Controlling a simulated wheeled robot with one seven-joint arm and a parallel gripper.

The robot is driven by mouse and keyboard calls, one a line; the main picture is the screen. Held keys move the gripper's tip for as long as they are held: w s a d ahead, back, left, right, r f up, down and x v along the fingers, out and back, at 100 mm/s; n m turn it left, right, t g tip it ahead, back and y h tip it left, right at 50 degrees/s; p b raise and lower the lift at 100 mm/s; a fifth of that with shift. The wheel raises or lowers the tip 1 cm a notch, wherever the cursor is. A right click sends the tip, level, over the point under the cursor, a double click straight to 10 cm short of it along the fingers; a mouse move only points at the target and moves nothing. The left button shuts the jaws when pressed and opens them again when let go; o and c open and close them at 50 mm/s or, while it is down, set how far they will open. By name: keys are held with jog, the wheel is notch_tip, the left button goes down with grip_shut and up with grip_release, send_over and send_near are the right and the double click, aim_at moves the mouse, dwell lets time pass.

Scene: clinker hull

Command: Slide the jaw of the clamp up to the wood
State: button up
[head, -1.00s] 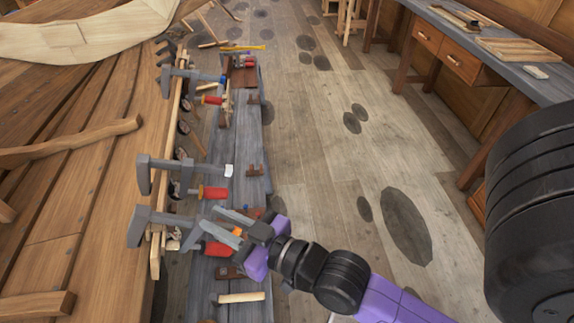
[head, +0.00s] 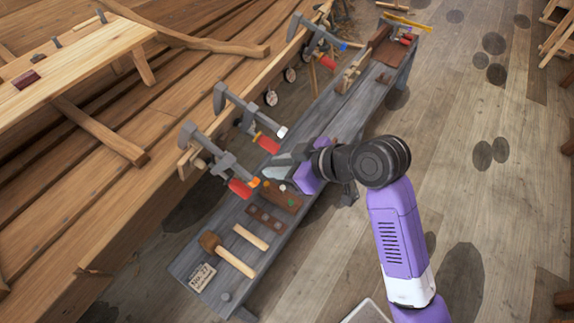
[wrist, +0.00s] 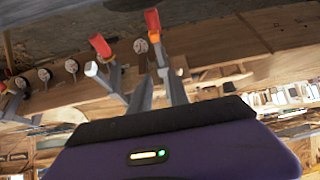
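Several grey bar clamps with red handles sit along the hull's edge plank (head: 187,163). The nearest clamp (head: 205,148) has its red handle (head: 240,188) low, with an orange tip (head: 254,182) beside it. A second clamp (head: 240,108) has a red handle (head: 267,144), and a third clamp (head: 312,32) is farther off. My gripper (head: 277,168) is just right of the nearest handle, fingers apart, with nothing seen held. In the wrist view its fingers (wrist: 158,93) point toward the red handles (wrist: 153,24). Whether a finger touches a clamp I cannot tell; the jaw's contact with the wood is unclear.
A grey bench (head: 340,100) runs below the clamps, carrying a mallet (head: 228,255), a wooden stick (head: 251,237), a drilled brown block (head: 265,219) and a label card (head: 203,276). The planked hull (head: 90,190) fills the left. The floor right of my arm is open.

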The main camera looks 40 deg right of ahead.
aim_at(233, 161)
jog(key=b+x, duration=0.7)
jog(key=x, duration=0.5)
jog(key=shift+s+f, duration=0.1)
jog(key=shift+f, duration=0.1)
jog(key=shift+x, duration=0.85)
jog(key=shift+w+a+r, duration=0.2)
jog(key=shift+w+r, duration=0.05)
jog(key=shift+w, duration=0.25)
jog(key=shift+c, duration=0.4)
jog(key=shift+w+a+r+p, duration=0.2)
jog(key=shift+w+r+p, duration=0.05)
jog(key=shift+w+r, duration=0.2)
jog(key=shift+w+a+r+p, duration=0.2)
jog(key=shift+w+r+p, duration=0.05)
jog(key=shift+w+r, duration=0.2)
dwell(1.0)
jog(key=shift+s+f, duration=0.1)
jog(key=shift+f, duration=0.05)
jog(key=shift+s+d+f, duration=0.2)
jog(key=shift+s+d, duration=0.05)
jog(key=shift+s, duration=0.2)
